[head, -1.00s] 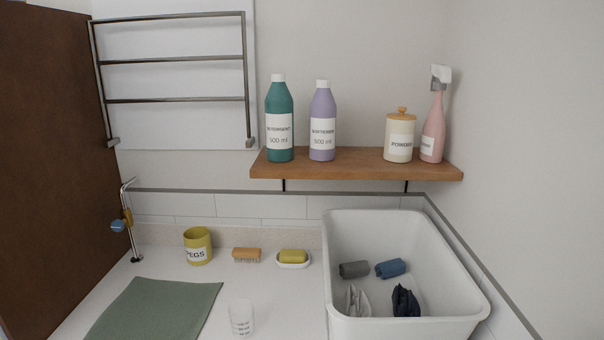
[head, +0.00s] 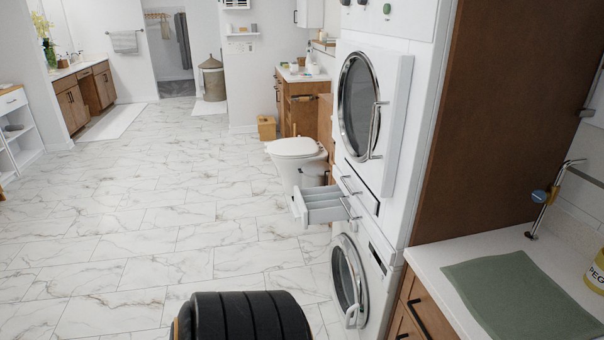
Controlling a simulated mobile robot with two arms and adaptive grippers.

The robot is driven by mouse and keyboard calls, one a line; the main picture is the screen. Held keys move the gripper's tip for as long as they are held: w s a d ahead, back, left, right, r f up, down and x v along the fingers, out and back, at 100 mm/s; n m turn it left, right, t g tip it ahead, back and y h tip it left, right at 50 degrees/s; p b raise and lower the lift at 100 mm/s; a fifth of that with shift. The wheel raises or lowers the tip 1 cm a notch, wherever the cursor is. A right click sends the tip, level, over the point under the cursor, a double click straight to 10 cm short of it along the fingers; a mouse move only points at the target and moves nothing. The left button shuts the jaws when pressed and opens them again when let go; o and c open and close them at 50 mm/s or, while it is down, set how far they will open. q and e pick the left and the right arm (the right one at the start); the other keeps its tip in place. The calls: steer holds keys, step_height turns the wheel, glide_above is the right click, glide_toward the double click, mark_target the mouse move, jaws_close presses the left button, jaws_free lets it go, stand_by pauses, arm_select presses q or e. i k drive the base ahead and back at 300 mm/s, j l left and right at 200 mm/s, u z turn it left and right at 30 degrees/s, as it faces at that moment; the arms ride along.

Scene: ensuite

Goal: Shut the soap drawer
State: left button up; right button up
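The soap drawer (head: 322,207) is pulled out, sticking out to the left from the white front between two stacked machines. Its tray shows compartments and looks empty from here. The upper machine (head: 372,110) has a round door with a vertical bar handle and looks closed. The lower machine (head: 350,283) has a round door, also apparently closed. Neither of my grippers shows in the head view. A black ribbed part of mine is at the bottom, well short of the drawer.
Wide marble-tiled floor (head: 150,235) lies clear to the left of the machines. A toilet (head: 297,150) stands behind the drawer. A counter (head: 448,262) with a green cloth (head: 520,290) and a peg pot (head: 597,272) is at right, beside a tall brown panel (head: 490,120).

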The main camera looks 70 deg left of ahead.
mark_target(320, 205)
steer(key=u, duration=2.35)
